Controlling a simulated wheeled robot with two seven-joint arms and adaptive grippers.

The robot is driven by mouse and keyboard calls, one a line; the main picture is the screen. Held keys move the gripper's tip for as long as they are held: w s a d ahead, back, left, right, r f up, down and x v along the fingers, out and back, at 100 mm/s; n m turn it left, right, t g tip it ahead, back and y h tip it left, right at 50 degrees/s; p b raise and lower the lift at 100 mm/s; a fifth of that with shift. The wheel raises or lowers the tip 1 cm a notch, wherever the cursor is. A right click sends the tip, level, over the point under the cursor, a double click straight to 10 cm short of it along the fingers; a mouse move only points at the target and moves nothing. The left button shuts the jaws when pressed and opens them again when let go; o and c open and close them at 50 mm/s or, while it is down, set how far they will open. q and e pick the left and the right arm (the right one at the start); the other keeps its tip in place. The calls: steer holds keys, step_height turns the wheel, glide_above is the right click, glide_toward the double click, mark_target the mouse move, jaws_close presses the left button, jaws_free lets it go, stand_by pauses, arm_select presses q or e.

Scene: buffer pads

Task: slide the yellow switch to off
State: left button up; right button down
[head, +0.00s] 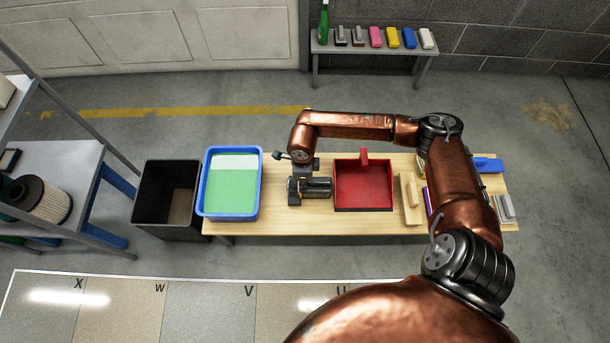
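My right arm (455,180) comes in from the lower right and reaches left over the table. My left gripper is not in view.
Left of the machine stands a blue tub (206,190) of green liquid, then a black bin (145,205). To its right are a red tray (363,205), a wooden block (411,199) and a grey brush (505,208). A back bench (380,50) holds a green bottle (324,25) and several coloured blocks.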

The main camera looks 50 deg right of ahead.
steer(key=c, duration=1.8)
jaws_free()
steer(key=shift+c, duration=0.2)
step_height(320, 180, up, 12)
